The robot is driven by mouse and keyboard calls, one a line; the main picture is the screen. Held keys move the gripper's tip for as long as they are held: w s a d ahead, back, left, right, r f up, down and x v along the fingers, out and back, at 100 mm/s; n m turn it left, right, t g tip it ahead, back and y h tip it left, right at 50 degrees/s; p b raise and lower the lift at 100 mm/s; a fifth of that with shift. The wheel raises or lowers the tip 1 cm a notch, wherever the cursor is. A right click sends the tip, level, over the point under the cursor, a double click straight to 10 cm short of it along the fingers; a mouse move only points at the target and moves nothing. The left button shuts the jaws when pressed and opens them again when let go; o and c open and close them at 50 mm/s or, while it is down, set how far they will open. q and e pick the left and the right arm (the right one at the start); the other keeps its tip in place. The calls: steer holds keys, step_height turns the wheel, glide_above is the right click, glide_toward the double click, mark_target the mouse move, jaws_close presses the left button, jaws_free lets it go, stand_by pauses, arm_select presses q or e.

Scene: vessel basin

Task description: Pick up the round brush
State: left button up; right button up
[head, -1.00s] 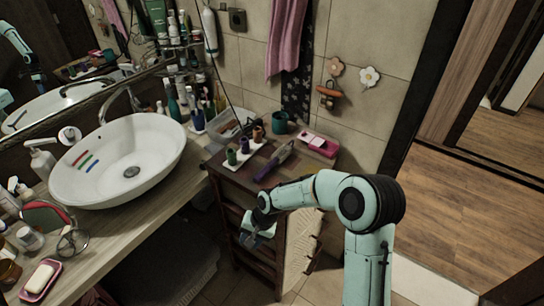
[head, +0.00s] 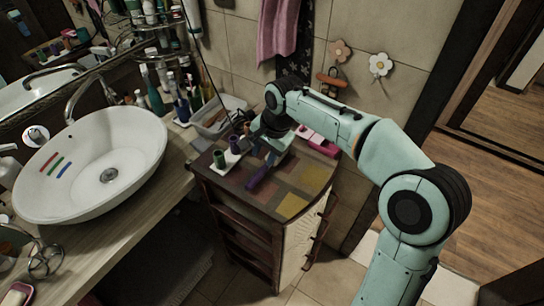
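A brush-like item with a purple handle (head: 260,175), which looks like the round brush, lies on the top of the wooden cabinet (head: 236,185). The handle points toward the front of the cabinet. Its far end is hidden under my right gripper (head: 268,148). My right gripper is low over the cabinet top, right at the brush. Its fingertips are too small and covered to show whether they are open or shut, or whether they touch the brush. My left gripper is not in view.
A white tray with a green roller (head: 219,159) and a dark roller (head: 235,145) stands just left of the gripper. A pink box (head: 322,144) is behind it to the right. The white basin (head: 105,165) is at the left. The cabinet's front top is clear.

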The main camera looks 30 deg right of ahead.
mark_target(258, 175)
steer(key=x, duration=1.1)
steer(key=shift+s+f, duration=0.1)
steer(key=shift+s, duration=0.2)
steer(key=shift+c, duration=0.4)
jaws_close()
